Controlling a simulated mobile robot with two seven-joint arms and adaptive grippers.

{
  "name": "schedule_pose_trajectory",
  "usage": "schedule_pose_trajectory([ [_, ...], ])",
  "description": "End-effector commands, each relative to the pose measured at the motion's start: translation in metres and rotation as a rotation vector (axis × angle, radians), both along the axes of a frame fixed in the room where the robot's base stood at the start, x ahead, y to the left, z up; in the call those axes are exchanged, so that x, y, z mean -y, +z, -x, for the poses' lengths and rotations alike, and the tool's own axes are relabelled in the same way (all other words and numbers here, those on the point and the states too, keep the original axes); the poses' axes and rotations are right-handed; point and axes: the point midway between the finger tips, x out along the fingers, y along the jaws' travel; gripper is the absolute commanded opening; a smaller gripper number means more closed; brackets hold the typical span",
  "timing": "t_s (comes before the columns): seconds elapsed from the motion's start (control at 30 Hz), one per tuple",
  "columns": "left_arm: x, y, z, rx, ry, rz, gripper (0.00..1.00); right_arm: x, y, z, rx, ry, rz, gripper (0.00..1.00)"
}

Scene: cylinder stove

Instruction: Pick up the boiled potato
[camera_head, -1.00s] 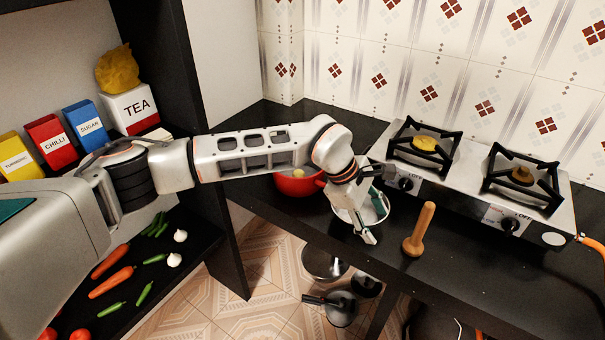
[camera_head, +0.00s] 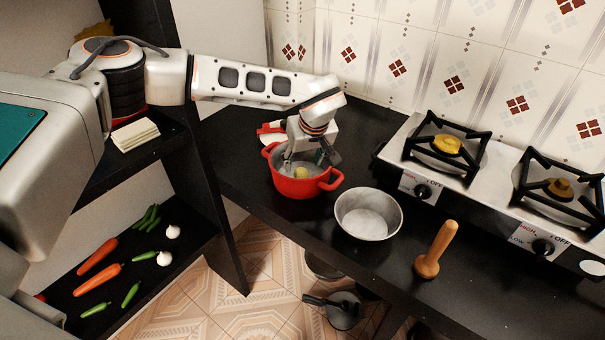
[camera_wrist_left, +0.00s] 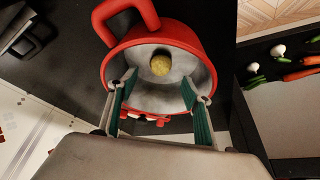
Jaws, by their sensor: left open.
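The boiled potato (camera_head: 301,172) is a small yellowish ball inside the red pot (camera_head: 296,188) on the black counter. In the left wrist view the potato (camera_wrist_left: 161,64) lies against the pot's grey inside, beyond the fingertips. My left gripper (camera_head: 304,160) points down into the pot's opening. In the left wrist view its two green-padded fingers (camera_wrist_left: 157,92) are spread apart, with nothing between them, and the potato shows ahead of the gap. My right gripper is not in view.
An empty metal bowl (camera_head: 368,214) stands right of the pot, and a wooden pestle (camera_head: 435,250) further right. A two-burner stove (camera_head: 470,165) lies behind them. A shelf with vegetables (camera_head: 140,262) is at the lower left.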

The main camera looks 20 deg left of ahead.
Motion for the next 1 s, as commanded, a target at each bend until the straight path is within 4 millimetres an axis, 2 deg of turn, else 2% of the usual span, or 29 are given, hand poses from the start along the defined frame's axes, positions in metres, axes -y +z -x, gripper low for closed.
schedule_pose_trajectory([
  [0.3, -0.008, -0.041, -0.010, -0.002, 0.001, 0.002, 0.49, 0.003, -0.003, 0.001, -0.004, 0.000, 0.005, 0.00],
  [0.6, -0.010, -0.045, -0.013, 0.000, -0.001, 0.002, 0.49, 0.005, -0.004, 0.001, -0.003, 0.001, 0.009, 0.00],
  [0.63, -0.010, -0.045, -0.013, 0.000, -0.001, 0.002, 0.47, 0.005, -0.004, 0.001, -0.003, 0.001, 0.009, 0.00],
  [0.73, -0.010, -0.045, -0.013, 0.000, -0.001, 0.002, 0.21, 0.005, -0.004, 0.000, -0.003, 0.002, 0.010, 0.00],
  [0.8, -0.010, -0.045, -0.013, 0.000, -0.001, 0.002, 0.08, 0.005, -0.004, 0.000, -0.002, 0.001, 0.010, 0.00],
  [1.0, -0.010, -0.045, -0.013, 0.000, -0.001, 0.002, 0.08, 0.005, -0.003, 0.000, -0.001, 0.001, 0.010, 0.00],
])
